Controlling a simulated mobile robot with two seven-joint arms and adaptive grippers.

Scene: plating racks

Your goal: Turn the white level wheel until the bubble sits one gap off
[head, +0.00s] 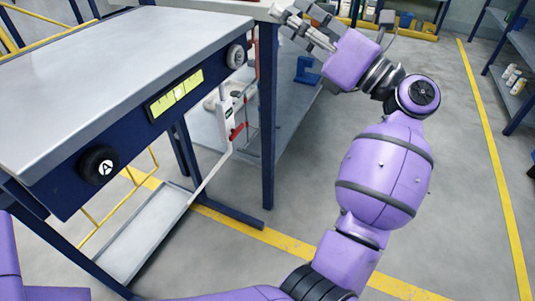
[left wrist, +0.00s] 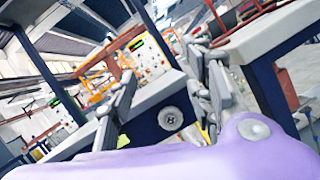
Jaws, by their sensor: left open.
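The white level wheel (head: 236,56) is on the right end of the table's dark blue front rail. It also shows in the left wrist view (left wrist: 171,118), face-on between my finger lines. The yellow-green level vial (head: 176,93) is left of it, with a pale bubble (head: 180,91) near its middle; the exact gap is too small to tell. A black wheel marked A (head: 99,165) is at the rail's left end. My left gripper (head: 288,13) is open and empty, right of the white wheel and apart from it. My right gripper is out of view.
The grey tabletop (head: 110,65) is bare. A white lever with a red part (head: 232,125) hangs below the rail beside a blue leg (head: 268,120). A second bench stands behind. Shelves (head: 515,60) are far right; open floor lies between.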

